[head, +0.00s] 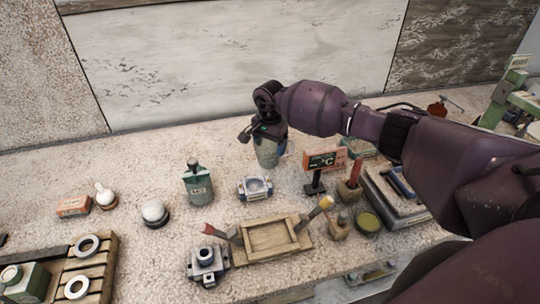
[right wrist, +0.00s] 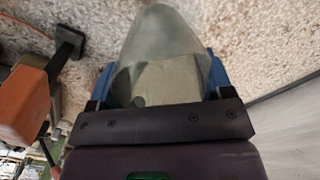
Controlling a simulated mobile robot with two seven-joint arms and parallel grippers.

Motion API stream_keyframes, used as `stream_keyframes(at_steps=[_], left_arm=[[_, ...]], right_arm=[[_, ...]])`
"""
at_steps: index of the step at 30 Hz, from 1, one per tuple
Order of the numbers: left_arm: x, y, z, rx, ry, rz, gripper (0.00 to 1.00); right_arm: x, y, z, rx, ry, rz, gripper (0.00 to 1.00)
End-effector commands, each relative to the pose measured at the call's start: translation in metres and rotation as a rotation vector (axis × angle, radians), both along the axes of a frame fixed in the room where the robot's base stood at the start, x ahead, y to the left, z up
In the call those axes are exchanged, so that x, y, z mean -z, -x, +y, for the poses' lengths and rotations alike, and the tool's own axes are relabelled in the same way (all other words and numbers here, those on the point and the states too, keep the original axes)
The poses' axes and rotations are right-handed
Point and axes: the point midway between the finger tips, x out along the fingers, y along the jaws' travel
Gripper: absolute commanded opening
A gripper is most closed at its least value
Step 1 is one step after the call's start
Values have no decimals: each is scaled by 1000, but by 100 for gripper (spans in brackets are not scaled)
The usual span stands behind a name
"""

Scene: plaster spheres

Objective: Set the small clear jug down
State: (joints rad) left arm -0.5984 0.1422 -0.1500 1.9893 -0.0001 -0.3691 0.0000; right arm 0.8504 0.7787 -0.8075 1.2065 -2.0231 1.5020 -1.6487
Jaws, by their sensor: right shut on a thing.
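My right gripper (head: 268,136) reaches in from the right in the head view and is shut on the small clear jug (head: 267,155). The jug is greenish, see-through and roughly upright below the gripper, near the back of the counter. Its top is hidden by the gripper. In the right wrist view the jug (right wrist: 165,45) sits between the two blue fingers. I cannot tell whether its base touches the counter. My left gripper is not in view.
The speckled counter (head: 225,155) is bare left of the jug. A digital sign (head: 325,160) stands close on its right, also at left in the right wrist view (right wrist: 22,108).

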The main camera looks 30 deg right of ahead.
Motion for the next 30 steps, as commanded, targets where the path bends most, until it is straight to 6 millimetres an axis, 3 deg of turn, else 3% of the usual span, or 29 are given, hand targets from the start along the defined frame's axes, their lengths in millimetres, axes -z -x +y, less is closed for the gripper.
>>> stream_keyframes(at_steps=[5,13,26,27,30], left_arm=[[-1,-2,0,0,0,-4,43],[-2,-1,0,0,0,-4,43],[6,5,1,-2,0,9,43],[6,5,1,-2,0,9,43],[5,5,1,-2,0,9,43]], right_arm=[[10,0,0,1,0,2,49],[43,0,0,2,0,1,49],[49,0,0,0,1,-1,49],[49,0,0,0,1,0,75],[48,0,0,0,1,-1,90]])
